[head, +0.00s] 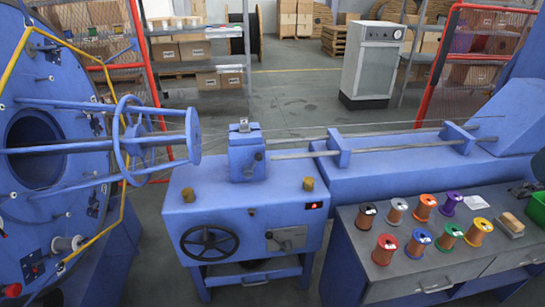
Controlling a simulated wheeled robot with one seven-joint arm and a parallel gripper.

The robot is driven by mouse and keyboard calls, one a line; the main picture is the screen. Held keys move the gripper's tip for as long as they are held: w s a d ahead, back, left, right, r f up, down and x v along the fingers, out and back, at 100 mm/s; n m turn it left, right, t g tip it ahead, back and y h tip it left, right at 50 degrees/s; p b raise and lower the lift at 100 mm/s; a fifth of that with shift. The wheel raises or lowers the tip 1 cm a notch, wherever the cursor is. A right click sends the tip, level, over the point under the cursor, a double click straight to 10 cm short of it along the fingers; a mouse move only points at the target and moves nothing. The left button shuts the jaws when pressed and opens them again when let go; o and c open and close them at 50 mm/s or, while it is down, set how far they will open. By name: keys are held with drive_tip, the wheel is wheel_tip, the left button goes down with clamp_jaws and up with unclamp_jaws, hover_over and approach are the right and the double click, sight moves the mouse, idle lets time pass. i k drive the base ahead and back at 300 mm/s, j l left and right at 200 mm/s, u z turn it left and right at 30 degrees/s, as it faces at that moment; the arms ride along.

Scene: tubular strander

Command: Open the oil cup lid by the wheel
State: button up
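A small brass oil cup (188,195) stands on the top of the blue machine cabinet (250,218), near its left front edge. It is above the black handwheel (209,243) on the cabinet's front face. Its lid looks shut, but it is too small to be sure. A second similar brass cup (308,184) stands on the right side of the same top. My gripper is not in view.
A blue clamp block (246,152) rises between the cups. A large blue rotor (40,150) with rods is at left. A workbench (440,265) with several coloured spools stands at right. A grey cabinet (373,65) stands behind on open floor.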

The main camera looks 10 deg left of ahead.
sight(186, 192)
drive_tip(key=u, duration=1.3)
drive_tip(key=i+j+z, duration=0.15)
drive_tip(key=z, duration=0.25)
drive_tip(key=i+j+z, duration=0.25)
drive_tip(key=z, duration=0.15)
drive_tip(key=i+j+z, duration=0.15)
drive_tip(key=z, duration=0.25)
drive_tip(key=j, duration=0.1)
